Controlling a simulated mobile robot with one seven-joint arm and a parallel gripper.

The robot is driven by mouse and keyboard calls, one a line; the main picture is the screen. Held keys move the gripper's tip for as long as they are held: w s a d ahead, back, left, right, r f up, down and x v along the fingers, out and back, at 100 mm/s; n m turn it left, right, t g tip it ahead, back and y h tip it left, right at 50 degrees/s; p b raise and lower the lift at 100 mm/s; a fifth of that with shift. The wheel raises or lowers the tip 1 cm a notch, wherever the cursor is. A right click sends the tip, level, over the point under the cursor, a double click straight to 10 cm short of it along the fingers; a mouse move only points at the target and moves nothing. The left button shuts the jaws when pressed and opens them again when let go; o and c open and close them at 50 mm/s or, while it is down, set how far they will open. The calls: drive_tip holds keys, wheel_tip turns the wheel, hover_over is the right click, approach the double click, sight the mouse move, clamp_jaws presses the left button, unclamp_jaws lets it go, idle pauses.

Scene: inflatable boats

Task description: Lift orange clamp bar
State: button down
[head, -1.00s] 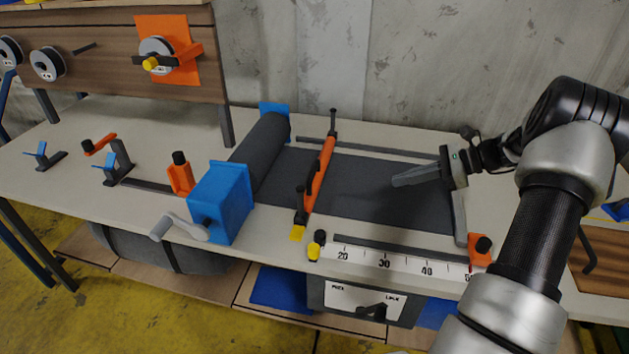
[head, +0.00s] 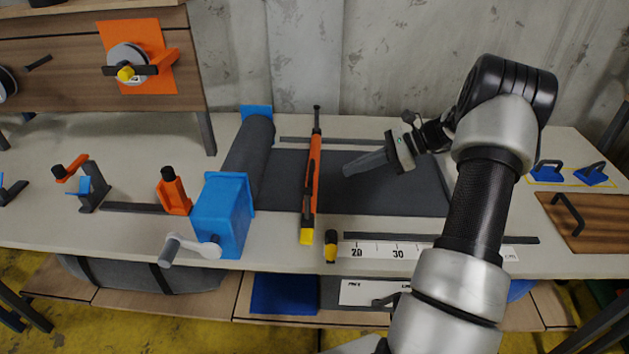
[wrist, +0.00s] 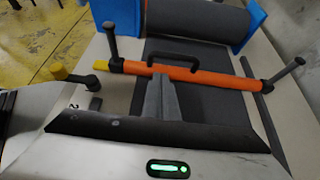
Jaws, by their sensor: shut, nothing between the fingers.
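The orange clamp bar (head: 312,178) lies across the dark grey sheet on the bench, running from the back to the front edge, with a yellow tip at its front end. In the wrist view the bar (wrist: 205,76) crosses the picture, with a black handle on its middle and a dark upright post near each end. My gripper (head: 347,168) is shut and empty, to the right of the bar in the head view. In the wrist view my fingertips (wrist: 160,80) overlap the bar near its handle; I cannot tell whether they touch it.
A blue-ended dark roller (head: 248,150) with a grey crank stands left of the bar. A ruler strip (head: 390,251) and a yellow-black knob (head: 331,246) lie at the front. An orange stand (head: 173,192) is farther left.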

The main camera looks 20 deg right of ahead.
sight(312, 173)
drive_tip(key=b+x, duration=0.1)
drive_tip(key=x, duration=0.9)
idle(0.3)
